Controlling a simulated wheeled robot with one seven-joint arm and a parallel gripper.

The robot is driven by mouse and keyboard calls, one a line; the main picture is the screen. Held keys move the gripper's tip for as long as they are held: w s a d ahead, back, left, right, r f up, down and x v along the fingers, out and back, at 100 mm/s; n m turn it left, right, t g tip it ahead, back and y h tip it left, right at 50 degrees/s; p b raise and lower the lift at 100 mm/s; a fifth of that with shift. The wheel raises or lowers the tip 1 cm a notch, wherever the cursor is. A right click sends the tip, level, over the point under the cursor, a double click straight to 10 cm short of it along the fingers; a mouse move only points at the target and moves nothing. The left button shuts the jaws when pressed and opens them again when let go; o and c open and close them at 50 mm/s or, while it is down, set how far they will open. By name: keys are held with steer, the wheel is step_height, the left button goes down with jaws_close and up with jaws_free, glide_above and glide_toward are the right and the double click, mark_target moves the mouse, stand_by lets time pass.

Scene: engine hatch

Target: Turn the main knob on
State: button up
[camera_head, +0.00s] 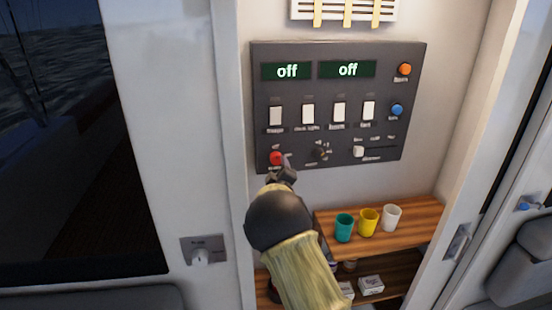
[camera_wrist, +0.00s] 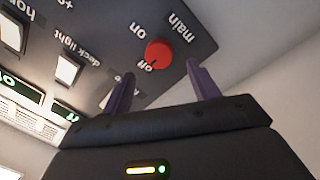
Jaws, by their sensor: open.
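The main knob is a red round knob (camera_head: 277,158) at the lower left of a dark grey control panel (camera_head: 390,60). In the wrist view the red knob (camera_wrist: 158,54) sits beside the labels "main", "on" and "off". My gripper (camera_head: 286,168) is just below and in front of the knob in the head view. In the wrist view its two purple fingers (camera_wrist: 160,80) are spread apart, with the knob beyond and between their tips. It appears not to touch the knob. Two displays on the panel (camera_head: 287,71) both read "off".
Several white switches (camera_head: 308,113), a black knob (camera_head: 320,153), a slider (camera_head: 359,152), and orange (camera_head: 405,69) and blue (camera_head: 397,110) buttons share the panel. Below right, a wooden shelf (camera_head: 420,226) bears teal (camera_head: 344,228), yellow (camera_head: 368,222) and white (camera_head: 391,217) cups.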

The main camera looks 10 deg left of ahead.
mark_target(276, 161)
steer(key=shift+w+a+p, duration=0.2)
steer(key=shift+w+p, duration=0.15)
steer(key=shift+w, duration=0.55)
steer(key=shift+w+a+p, duration=0.15)
steer(key=shift+w+p, duration=0.25)
steer(key=shift+w, duration=0.5)
steer(key=shift+w+a+p, duration=0.2)
steer(key=shift+w+p, duration=0.15)
steer(key=shift+w, duration=0.55)
steer(key=c, duration=1)
